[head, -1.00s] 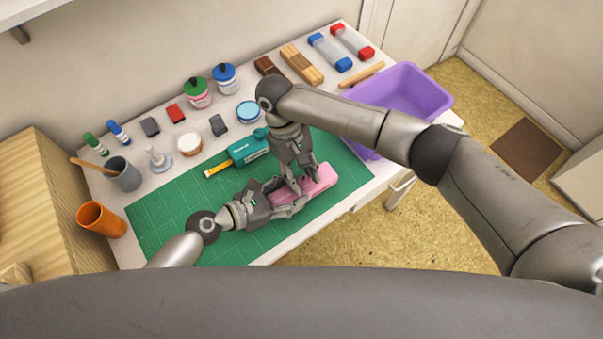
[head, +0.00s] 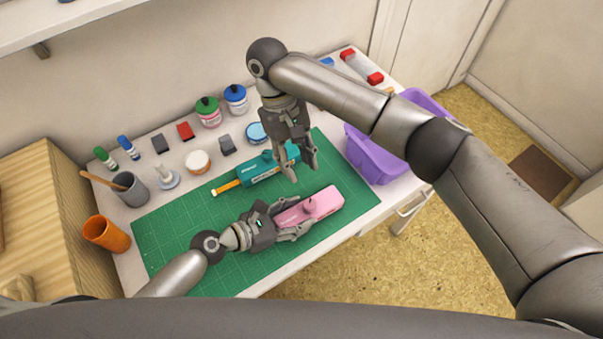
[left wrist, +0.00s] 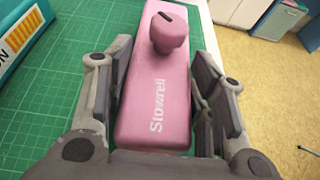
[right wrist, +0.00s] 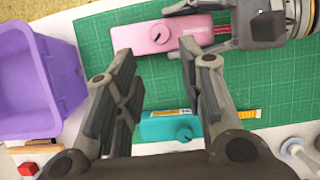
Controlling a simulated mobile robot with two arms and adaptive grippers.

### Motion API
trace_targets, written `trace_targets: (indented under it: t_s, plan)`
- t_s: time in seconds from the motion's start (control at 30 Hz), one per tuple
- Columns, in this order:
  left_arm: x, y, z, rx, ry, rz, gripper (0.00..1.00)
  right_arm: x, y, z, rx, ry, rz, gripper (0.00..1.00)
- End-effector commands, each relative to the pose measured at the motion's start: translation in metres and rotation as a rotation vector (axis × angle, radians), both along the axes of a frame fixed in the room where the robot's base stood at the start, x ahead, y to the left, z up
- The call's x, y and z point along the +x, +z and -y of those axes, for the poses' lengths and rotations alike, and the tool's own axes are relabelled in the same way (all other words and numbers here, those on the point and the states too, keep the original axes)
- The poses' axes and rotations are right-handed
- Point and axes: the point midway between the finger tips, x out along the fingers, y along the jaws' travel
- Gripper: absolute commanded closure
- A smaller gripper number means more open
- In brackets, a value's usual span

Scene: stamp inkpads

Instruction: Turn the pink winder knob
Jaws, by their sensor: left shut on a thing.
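A pink device (head: 322,204) marked "Stowrell" lies on the green cutting mat (head: 185,220), and its pink winder knob (left wrist: 168,32) stands up from the top with a dark mark on it. The knob also shows in the right wrist view (right wrist: 160,33). My left gripper (head: 300,220) is shut on the pink device's body, one finger on each long side.
A purple bin (head: 372,160) stands at the table's right end. Ink jars (head: 207,112), small blocks and bottles line the back. A grey cup (head: 130,190) and an orange cup (head: 105,234) stand at the left. The mat's left part is clear.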

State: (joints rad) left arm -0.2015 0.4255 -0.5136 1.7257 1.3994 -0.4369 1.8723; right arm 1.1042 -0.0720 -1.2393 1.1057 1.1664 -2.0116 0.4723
Motion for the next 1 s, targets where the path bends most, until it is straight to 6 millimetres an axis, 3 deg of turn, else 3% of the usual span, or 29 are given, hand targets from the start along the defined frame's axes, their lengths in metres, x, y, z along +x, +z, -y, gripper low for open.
trace_targets:
  t_s: [0.37,0.47,0.57,1.0]
  plan:
    - [0.000,0.000,0.000,0.000,0.000,0.000,0.77,0.001,0.005,-0.002,0.001,0.000,-0.001,0.64]
    - [0.000,0.000,0.000,0.000,0.000,0.000,0.77,0.001,0.005,-0.001,0.005,0.006,-0.003,0.51]
    - [0.000,0.000,0.000,0.000,0.001,0.000,0.77,0.001,0.003,0.001,0.036,0.043,-0.015,0.51]
    - [0.000,0.000,0.000,0.000,0.001,0.000,0.77,-0.003,-0.007,0.025,0.459,0.596,-0.085,0.51]
